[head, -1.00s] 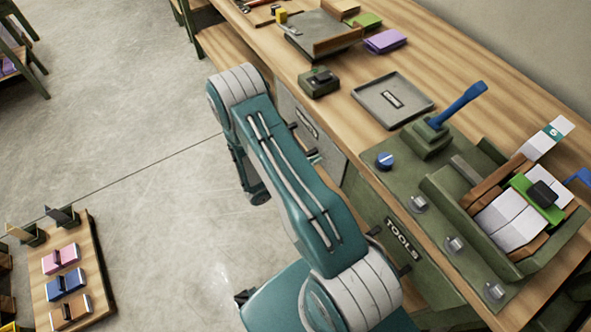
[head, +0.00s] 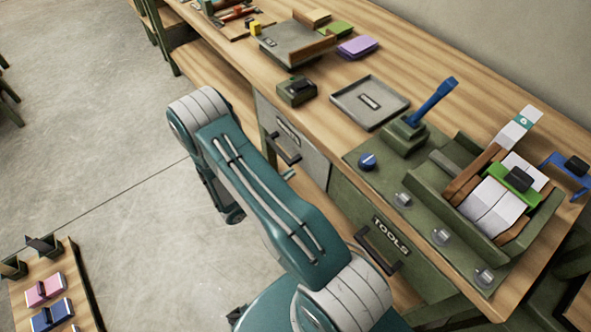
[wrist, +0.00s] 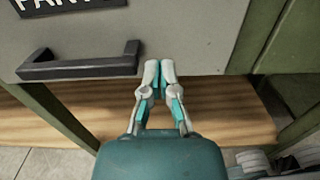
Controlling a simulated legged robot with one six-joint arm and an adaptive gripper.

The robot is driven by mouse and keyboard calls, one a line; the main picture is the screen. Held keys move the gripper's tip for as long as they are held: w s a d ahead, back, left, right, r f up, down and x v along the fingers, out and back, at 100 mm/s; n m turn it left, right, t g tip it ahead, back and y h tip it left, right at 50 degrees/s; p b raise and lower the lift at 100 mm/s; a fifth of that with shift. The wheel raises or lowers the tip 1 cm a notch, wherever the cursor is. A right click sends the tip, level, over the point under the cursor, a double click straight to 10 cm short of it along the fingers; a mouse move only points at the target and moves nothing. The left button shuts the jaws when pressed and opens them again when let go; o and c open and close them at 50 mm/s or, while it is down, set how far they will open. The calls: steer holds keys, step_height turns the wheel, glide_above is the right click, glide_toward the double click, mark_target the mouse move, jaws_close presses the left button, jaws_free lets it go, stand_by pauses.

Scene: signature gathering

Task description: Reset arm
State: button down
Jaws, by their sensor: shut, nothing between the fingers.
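My gripper (wrist: 158,72) is shut and empty in the wrist view. Its fingertips are close together in front of the grey drawer front (wrist: 195,35), to the right of the black drawer handle (wrist: 80,62), apart from the handle. Whether the tips touch the drawer front I cannot tell.
The workbench (head: 415,62) holds a grey tray (head: 370,100), a green machine with a blue lever (head: 433,100) and papers. A TOOLS drawer (head: 385,240) is below. A low wooden stand (head: 30,300) is at lower left. The floor (head: 100,150) left of my arm is clear.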

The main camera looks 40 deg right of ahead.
steer(key=a, duration=0.8)
steer(key=shift+a, duration=0.35)
steer(key=shift+w, duration=0.1)
steer(key=s+a+r+m+g+y, duration=0.1)
steer(key=s+r+m+g+y, duration=0.25)
steer(key=r+m+y, duration=0.95)
steer(key=s+a+r+m+t+y, duration=0.1)
steer(key=s+a+r+t, duration=0.1)
steer(key=r, duration=0.5)
steer(key=s+a+r+m+t+y, duration=0.2)
steer(key=s+a+r+t, duration=0.1)
steer(key=r, duration=0.4)
steer(key=s+a+r+m+t+y, duration=0.2)
steer(key=s+r+t, duration=0.2)
steer(key=r, duration=0.4)
steer(key=shift+s+a, duration=0.25)
steer(key=shift+s, duration=0.45)
steer(key=shift+d, duration=0.15)
